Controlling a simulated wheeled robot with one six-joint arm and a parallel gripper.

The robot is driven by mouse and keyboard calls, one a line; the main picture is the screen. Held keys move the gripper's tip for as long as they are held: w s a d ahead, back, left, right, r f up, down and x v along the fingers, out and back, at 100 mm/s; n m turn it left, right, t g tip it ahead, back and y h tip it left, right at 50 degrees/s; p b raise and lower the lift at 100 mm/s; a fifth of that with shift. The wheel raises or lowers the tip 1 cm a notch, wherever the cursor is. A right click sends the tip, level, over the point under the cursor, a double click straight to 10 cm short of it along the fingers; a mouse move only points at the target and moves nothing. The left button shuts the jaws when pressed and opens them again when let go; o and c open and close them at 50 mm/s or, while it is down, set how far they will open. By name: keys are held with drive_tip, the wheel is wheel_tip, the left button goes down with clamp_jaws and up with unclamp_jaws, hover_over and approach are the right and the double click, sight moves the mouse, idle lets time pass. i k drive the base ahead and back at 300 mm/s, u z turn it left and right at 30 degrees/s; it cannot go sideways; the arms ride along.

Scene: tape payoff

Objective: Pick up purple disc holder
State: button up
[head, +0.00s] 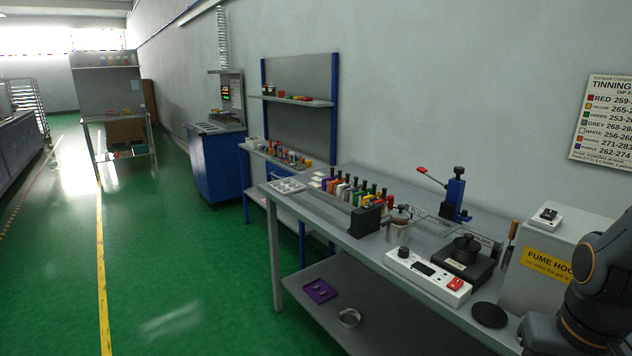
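A flat purple piece (320,291) lies on the lower shelf under the long workbench, with small raised shapes on it that are too small to make out. I cannot tell for sure which of the two is the purple disc holder. My dark arm links fill the lower right corner, but my gripper is out of the picture.
A metal ring (349,318) lies on the lower shelf (385,325). The bench top (300,207) carries a white tray (286,186), a blue press (455,197), a white control box (428,275), a black disc (489,315) and a fume hood box (548,262). The green floor at left is clear.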

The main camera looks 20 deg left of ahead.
sight(330, 179)
drive_tip(key=u, duration=0.85)
drive_tip(key=i, duration=0.75)
drive_tip(key=u, duration=1.1)
drive_tip(key=i, duration=2.35)
drive_tip(key=z, duration=1.55)
drive_tip(key=i, duration=0.65)
drive_tip(key=z, duration=0.7)
